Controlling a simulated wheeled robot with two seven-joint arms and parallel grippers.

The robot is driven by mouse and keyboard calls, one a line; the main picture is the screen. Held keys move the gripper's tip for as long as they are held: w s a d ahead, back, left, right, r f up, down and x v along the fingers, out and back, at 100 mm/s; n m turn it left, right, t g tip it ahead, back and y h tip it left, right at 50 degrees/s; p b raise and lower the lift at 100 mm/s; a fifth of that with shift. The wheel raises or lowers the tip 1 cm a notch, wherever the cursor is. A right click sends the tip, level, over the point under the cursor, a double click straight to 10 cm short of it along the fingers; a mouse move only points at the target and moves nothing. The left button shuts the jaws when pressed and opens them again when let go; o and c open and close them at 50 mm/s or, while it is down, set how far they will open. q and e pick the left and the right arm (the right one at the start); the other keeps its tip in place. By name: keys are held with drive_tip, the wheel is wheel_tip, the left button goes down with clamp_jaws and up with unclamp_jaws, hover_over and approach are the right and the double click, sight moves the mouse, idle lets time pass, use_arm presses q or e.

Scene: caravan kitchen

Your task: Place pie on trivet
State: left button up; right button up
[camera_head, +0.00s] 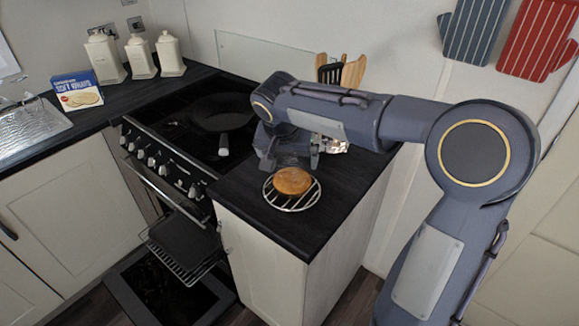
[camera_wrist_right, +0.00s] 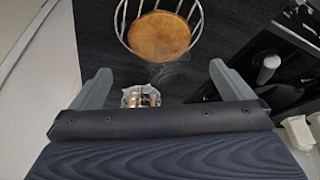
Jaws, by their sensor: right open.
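The pie (camera_head: 292,181) is round and golden brown. It lies on the round wire trivet (camera_head: 291,206) on the dark counter, near the counter's front edge. In the right wrist view the pie (camera_wrist_right: 159,36) sits inside the wire rim of the trivet (camera_wrist_right: 197,27). My right gripper (camera_head: 293,165) is just behind the pie, apart from it. In its wrist view the right gripper (camera_wrist_right: 160,78) has its fingers spread wide with nothing held between them. My left gripper is in neither view.
A black pan (camera_head: 222,112) stands on the hob left of the trivet. The oven door (camera_head: 170,285) is open below. Canisters (camera_head: 138,56) and a blue box (camera_head: 77,90) stand at the back left.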

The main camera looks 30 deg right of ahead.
drive_tip(key=s+a+f+n+y, duration=0.1)
drive_tip(key=s+a+n+y, duration=0.1)
drive_tip(key=s, duration=0.6)
drive_tip(key=s+a+f+n+t+y, duration=0.1)
drive_tip(key=s+a+f+n+y, duration=0.1)
drive_tip(key=s, duration=0.7)
drive_tip(key=s+a+f+n+t+y, duration=0.1)
drive_tip(key=s+a, duration=0.3)
drive_tip(key=s, duration=0.4)
drive_tip(key=shift+s+a+f+n+y, duration=0.15)
drive_tip(key=shift+s+f+n+y, duration=0.1)
drive_tip(key=shift+f+n+y, duration=0.5)
drive_tip(key=shift+r, duration=0.2)
